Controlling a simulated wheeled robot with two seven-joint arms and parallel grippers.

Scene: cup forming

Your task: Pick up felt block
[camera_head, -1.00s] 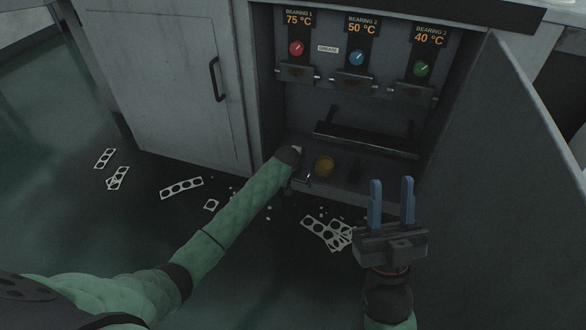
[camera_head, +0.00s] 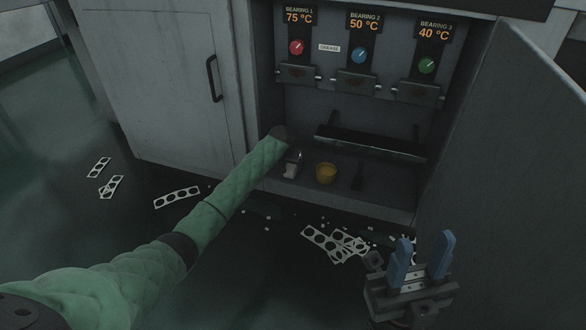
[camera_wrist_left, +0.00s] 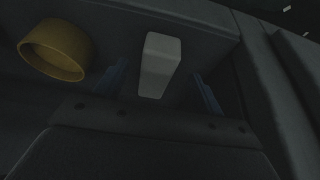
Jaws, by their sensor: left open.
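The felt block is a pale grey-white block (camera_wrist_left: 160,65) in the left wrist view, lying on a dark surface. My left gripper (camera_wrist_left: 158,76) is open, with one blue finger on each side of the block and gaps between. In the head view a pale shape (camera_head: 293,158), likely the block, shows just below the end of my left arm on the cabinet's lower shelf; the left fingers are hard to make out there. My right gripper (camera_head: 425,245) is at the lower right, its two blue fingers apart and empty.
A dark bar (camera_head: 370,143) crosses behind. The cabinet door (camera_head: 510,160) stands open at right. White perforated strips (camera_head: 325,241) litter the floor.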

